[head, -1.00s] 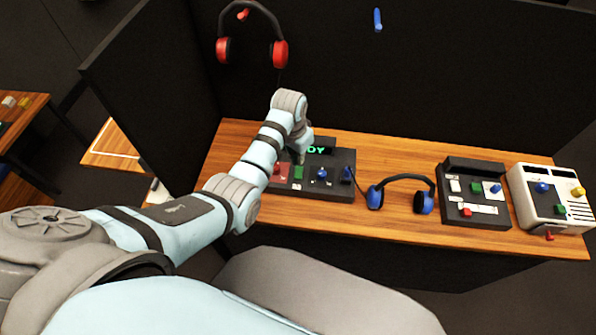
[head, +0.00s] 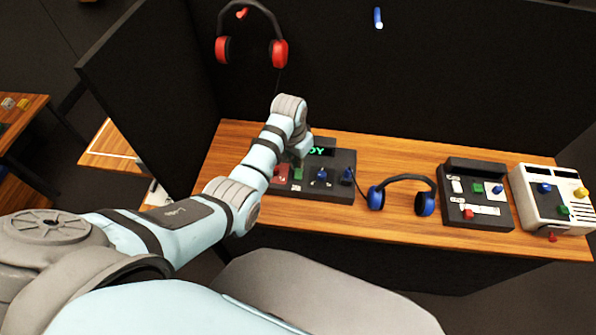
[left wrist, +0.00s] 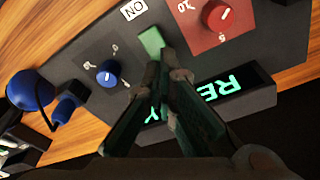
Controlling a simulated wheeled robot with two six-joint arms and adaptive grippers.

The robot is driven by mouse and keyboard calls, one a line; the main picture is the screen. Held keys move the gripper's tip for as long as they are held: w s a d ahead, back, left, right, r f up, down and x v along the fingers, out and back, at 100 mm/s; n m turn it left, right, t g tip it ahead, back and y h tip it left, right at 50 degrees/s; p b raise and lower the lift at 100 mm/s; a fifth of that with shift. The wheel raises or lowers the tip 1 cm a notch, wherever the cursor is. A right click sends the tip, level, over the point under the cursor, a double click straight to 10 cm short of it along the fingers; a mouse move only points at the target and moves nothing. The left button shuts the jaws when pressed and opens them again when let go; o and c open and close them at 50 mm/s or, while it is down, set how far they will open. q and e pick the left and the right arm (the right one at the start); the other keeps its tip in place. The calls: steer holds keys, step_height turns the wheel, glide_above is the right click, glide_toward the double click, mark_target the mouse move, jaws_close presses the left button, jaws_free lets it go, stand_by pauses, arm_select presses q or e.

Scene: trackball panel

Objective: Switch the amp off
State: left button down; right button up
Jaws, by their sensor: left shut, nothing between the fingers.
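A dark panel (head: 335,187) on the bench has a lit green display (head: 319,151), a green switch (head: 298,174), a red knob on a red patch (head: 281,171) and a blue knob (head: 322,175). No label I can read names it as the amp. In the left wrist view the green switch (left wrist: 152,41) is beside an "ON" label (left wrist: 133,9), with the red knob (left wrist: 218,15) and blue knob (left wrist: 108,73) on either side. My left gripper (left wrist: 167,62) is shut and empty, its tips close to the green switch; contact is unclear. It covers the display's middle letters.
Blue headphones (head: 402,182) lie to the right of the panel. Another dark device (head: 475,222) and a white device (head: 545,222) stand further right. Red headphones (head: 279,53) hang on the dark back wall. A side wall (head: 160,90) closes the left.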

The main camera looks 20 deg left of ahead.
mark_target(298, 171)
arm_select(q)
steer(key=shift+f+b, duration=0.85)
steer(key=shift+f, duration=0.45)
stand_by(0.9)
steer(key=shift+s, duration=0.1)
steer(key=shift+r+p, duration=0.25)
steer(key=shift+p, duration=0.05)
step_height(298, 171, up, 3)
steer(key=p, duration=0.3)
steer(key=shift+f, duration=0.2)
steer(key=shift+r, duration=1.95)
